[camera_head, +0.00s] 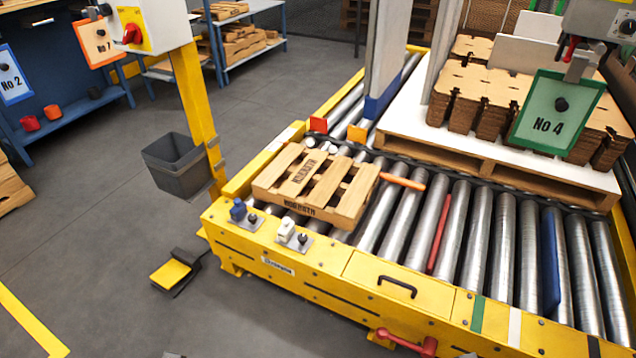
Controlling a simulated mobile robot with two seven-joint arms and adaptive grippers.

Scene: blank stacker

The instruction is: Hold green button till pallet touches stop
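A small wooden pallet (345,196) lies on the left end of the roller conveyor (478,240), close to the yellow front rail. A larger pallet (465,161) with a white sheet and stacked brown cardboard blanks (478,95) sits behind, at the right. An orange bar (403,181) lies across the rollers just right of the small pallet; a red bar (440,235) and a blue bar (551,262) are further right. I cannot tell which part is the stop. No green button can be made out; a control box (155,22) with a red knob stands upper left. Neither gripper is in view.
A green "No 4" placard (545,125) hangs in front of the cardboard. A yellow post (193,100) carries a grey bin (182,165). A yellow pedal (171,274) lies on the floor. A red handle (405,343) juts from the front rail. The left floor is mostly clear.

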